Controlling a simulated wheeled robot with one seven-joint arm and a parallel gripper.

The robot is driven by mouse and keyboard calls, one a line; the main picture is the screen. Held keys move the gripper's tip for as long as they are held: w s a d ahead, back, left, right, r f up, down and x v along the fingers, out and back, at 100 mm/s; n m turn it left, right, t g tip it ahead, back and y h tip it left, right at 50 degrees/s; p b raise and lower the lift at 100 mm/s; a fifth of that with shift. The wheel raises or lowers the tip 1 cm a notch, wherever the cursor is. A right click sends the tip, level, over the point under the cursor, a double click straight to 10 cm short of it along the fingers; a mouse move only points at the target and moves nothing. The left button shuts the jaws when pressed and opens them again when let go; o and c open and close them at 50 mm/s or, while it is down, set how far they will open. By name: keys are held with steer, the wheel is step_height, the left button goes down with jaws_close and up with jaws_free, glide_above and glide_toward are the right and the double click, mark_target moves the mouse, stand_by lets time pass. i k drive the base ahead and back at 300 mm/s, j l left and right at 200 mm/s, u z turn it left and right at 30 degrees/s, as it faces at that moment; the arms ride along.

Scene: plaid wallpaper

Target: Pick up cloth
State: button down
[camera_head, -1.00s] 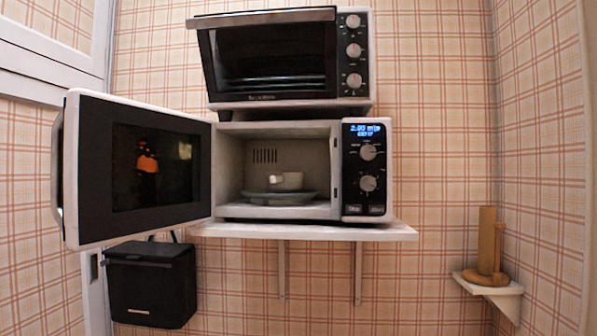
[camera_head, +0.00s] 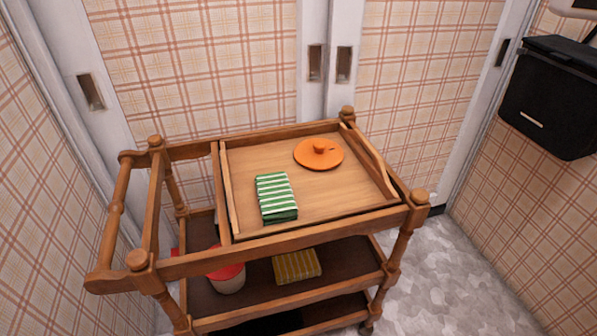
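A folded green and white striped cloth (camera_head: 275,194) lies on the wooden tray (camera_head: 330,205) on top of a wooden cart, left of the tray's middle and near its front edge. A second folded cloth, yellow with pale stripes (camera_head: 297,266), lies on the cart's middle shelf. My gripper is not in view.
An orange lid-like disc with a knob (camera_head: 319,153) sits at the back of the tray. A red-topped white container (camera_head: 228,278) stands on the middle shelf. Cart posts and rails (camera_head: 150,262) surround the shelves. Clear floor (camera_head: 450,275) shows at right.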

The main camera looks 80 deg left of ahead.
mark_target(277, 201)
steer(key=i+j+u, duration=0.1)
steer(key=u, duration=2.95)
steer(key=z, duration=1.05)
steer(key=i+l+u, duration=0.25)
steer(key=i+l, duration=0.3)
steer(key=l+u, duration=0.1)
steer(key=u, duration=1.3)
